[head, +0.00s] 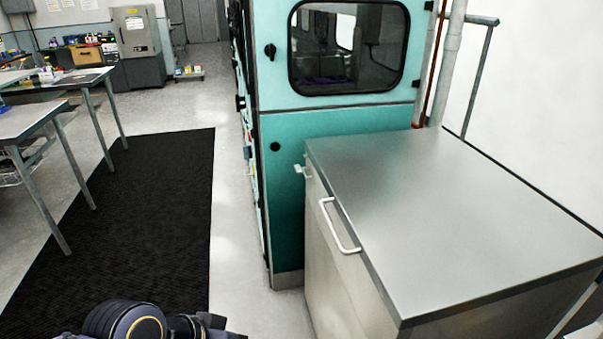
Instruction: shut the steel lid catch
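A steel chest (332,245) with a flat steel lid (440,200) stands at the right. The lid lies flat on top. A pale bar handle (339,228) is on the chest's left-facing side, near the lid edge. A small pale metal piece (302,171), which looks like the catch, sticks out near the far left corner, just below the lid. It is too small to tell whether it is open or shut. Neither gripper shows; only a dark part of my own arm is at the bottom edge, well apart from the chest.
A teal machine (335,125) with a window stands right behind the chest. Grey pipes and a white wall are at the right. A black floor mat (150,220) and clear floor lie to the left, with tables (35,120) beyond.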

